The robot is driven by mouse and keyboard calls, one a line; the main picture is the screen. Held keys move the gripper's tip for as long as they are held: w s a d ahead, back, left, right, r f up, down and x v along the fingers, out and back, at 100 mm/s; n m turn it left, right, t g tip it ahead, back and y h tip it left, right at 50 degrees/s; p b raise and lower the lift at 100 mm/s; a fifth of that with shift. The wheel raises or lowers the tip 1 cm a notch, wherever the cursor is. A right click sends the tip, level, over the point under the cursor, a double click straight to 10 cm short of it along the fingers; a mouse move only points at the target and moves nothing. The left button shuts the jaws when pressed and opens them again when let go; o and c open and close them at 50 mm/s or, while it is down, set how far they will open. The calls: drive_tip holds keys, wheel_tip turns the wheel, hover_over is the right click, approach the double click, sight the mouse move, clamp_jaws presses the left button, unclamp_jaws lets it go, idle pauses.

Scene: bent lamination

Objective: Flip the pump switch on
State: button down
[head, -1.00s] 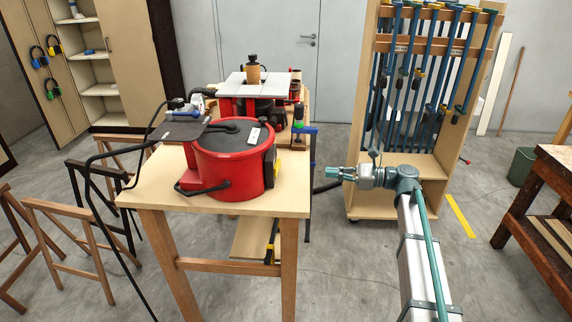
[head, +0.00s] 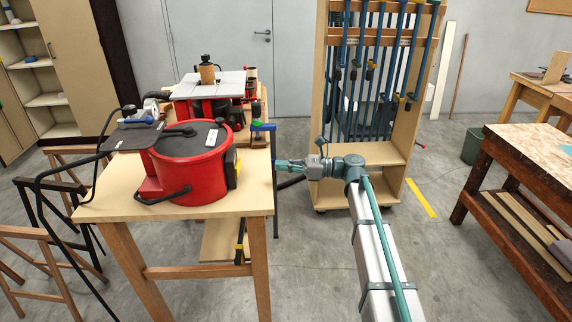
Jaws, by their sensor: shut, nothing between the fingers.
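A red round pump unit (head: 190,175) with a dark lid stands on the wooden table (head: 125,207). A small white plate with dark marks (head: 212,138) sits on its lid; I cannot tell whether it is the pump switch. A black and yellow part (head: 232,170) is on the pump's right side. My gripper (head: 279,164) is shut and empty, just past the table's right edge. It points left toward the pump, apart from it.
A clamp rack (head: 411,150) stands behind my arm. A blue clamp (head: 263,127) is at the table's right edge, close to my gripper. A workbench (head: 500,195) is at the right.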

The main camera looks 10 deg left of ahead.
sight(239, 168)
drive_tip(key=a+p, duration=0.1)
drive_tip(key=a, duration=0.2)
drive_tip(key=s+a, duration=0.1)
drive_tip(key=a, duration=0.3)
drive_tip(key=a+p, duration=0.1)
drive_tip(key=a, duration=0.2)
drive_tip(key=shift+s+a+p, duration=0.2)
drive_tip(key=shift+p, duration=0.1)
